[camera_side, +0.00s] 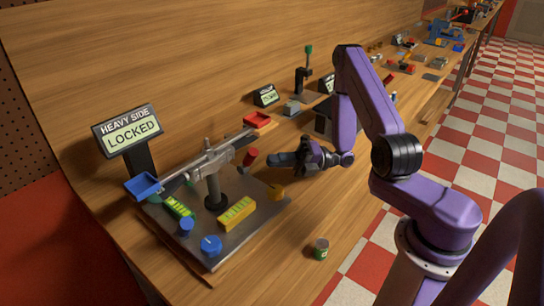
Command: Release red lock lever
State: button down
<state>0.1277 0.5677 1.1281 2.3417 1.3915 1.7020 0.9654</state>
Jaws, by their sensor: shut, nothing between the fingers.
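The red lock lever (250,157) is a short dark red handle beside the balance beam, tilted to the upper right. My gripper (273,160) is shut and empty, with its tips pointing left, just right of the lever. A small gap seems to lie between them, but contact is hard to judge from this angle. The balance beam (205,160) rests on a post above a grey base plate (165,232). Its left end carries a blue tray (142,187) and its right end a red tray (257,121). The sign (132,132) reads "HEAVY SIDE LOCKED".
A small green-labelled jar (321,248) stands near the table's front edge. Other devices stand farther along the bench. Bare wood lies right of the plate.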

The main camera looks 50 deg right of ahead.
aim_at(249, 159)
jog(key=shift+w+a+r, duration=0.1)
jog(key=shift+w+r, duration=0.05)
jog(key=shift+w, duration=0.3)
jog(key=shift+w+a+r, duration=0.1)
jog(key=shift+w, duration=0.35)
jog(key=shift+r, duration=0.1)
jog(key=w+r+m, duration=0.1)
jog(key=w+r+m+h, duration=0.1)
jog(key=w, duration=0.1)
jog(key=shift+r+m+g+h, duration=0.3)
jog(key=shift+m, duration=0.1)
